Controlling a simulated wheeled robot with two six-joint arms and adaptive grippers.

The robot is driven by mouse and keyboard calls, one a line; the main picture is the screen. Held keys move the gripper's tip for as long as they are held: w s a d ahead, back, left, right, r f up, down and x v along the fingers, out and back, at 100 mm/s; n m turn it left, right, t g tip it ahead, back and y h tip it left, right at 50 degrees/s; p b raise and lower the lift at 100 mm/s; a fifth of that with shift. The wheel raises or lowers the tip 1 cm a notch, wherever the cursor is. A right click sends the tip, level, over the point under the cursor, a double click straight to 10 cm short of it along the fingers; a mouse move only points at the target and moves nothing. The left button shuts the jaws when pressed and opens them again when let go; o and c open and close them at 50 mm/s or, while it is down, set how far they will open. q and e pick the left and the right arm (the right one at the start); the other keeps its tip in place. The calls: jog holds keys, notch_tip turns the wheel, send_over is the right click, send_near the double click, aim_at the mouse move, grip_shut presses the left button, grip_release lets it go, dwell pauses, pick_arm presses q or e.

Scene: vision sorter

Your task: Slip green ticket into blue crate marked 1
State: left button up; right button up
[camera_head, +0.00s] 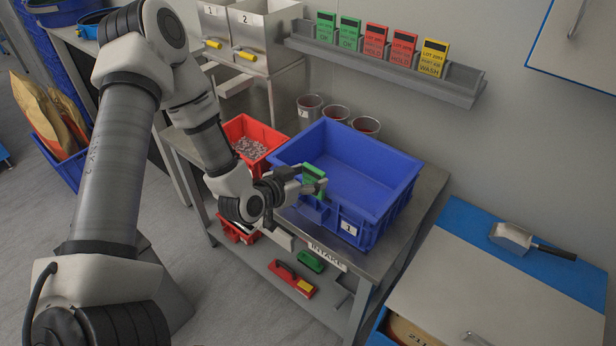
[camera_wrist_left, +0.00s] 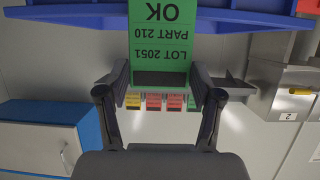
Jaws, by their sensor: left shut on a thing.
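The blue crate (camera_head: 398,190) stands on the metal bench, with a white label reading 1 (camera_head: 348,228) on its near wall. My left gripper (camera_head: 308,183) is shut on a green ticket (camera_head: 314,176) at the crate's near side, left of the label. In the head view the ticket overlaps the near rim; I cannot tell whether it touches the crate. In the left wrist view the ticket (camera_wrist_left: 160,40) stands between the fingers, its text OK, PART 210, LOT 2051 upside down, with the blue crate (camera_wrist_left: 70,14) behind it. My right gripper is not in view.
A red bin (camera_head: 236,128) of small grey parts sits left of the crate. Several metal cups (camera_head: 335,113) stand behind it. A wall rack (camera_head: 400,72) holds green, red and yellow tickets. A scoop (camera_head: 513,237) lies on the right-hand cabinet. The crate's inside looks empty.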

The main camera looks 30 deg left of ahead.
pick_arm(q)
jog(key=shift+s+a+f+b, duration=0.2)
jog(key=shift+a+f+b, duration=0.1)
jog(key=shift+f+b, duration=0.3)
jog(key=shift+f, duration=0.4)
notch_tip(320, 180, down, 2)
jog(key=shift+d+f+b, duration=0.1)
jog(key=shift+d+b, duration=0.05)
jog(key=shift+b, duration=0.85)
jog(key=shift+w+d, duration=0.1)
jog(key=shift+g+p, duration=0.3)
jog(key=shift+p, duration=0.5)
jog(key=shift+f, duration=0.1)
